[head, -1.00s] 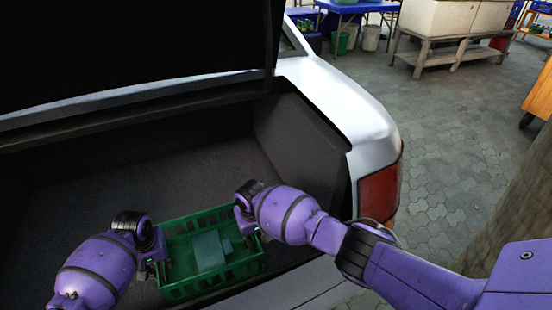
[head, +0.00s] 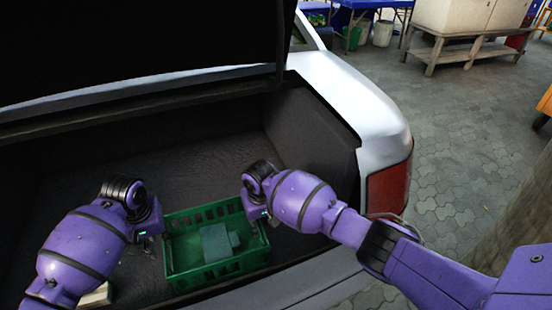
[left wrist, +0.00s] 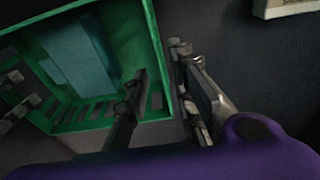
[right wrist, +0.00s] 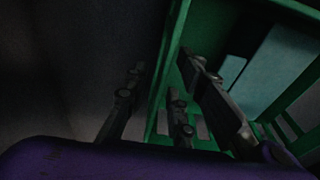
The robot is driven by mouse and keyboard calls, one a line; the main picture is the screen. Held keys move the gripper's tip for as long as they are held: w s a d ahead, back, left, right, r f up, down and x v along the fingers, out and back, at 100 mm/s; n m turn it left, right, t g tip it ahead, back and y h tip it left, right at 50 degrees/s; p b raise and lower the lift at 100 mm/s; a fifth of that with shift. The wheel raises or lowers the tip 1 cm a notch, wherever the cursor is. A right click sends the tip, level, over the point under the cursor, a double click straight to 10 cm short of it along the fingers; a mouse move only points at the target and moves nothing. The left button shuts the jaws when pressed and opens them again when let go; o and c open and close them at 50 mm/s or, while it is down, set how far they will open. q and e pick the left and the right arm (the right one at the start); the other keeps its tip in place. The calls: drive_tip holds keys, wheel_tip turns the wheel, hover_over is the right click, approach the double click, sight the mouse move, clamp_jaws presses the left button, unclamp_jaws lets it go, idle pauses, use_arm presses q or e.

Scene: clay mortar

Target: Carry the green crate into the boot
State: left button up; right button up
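The green crate (head: 222,271) is inside the car boot (head: 110,165), just behind the rear sill, and looks level on its dark floor. A blue-grey block (head: 215,243) lies in it and also shows in the left wrist view (left wrist: 75,50). My left gripper (left wrist: 160,95) is open at the crate's left end, one finger over the inside and one outside, with a gap to the wall. My right gripper (right wrist: 168,90) is open at the right end, its fingers on either side of the wall. The arms partly hide both ends in the head view.
A pale object (head: 97,297) lies at the boot's left front, beside my left arm. The boot lid (head: 130,45) is raised above. The car's white rear corner (head: 365,115) and red tail light (head: 388,190) stand close to my right arm. Free floor lies behind the crate.

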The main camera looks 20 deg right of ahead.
drive_tip(key=r, duration=0.7)
drive_tip(key=shift+s, duration=0.3)
use_arm(q)
drive_tip(key=shift+r, duration=0.1)
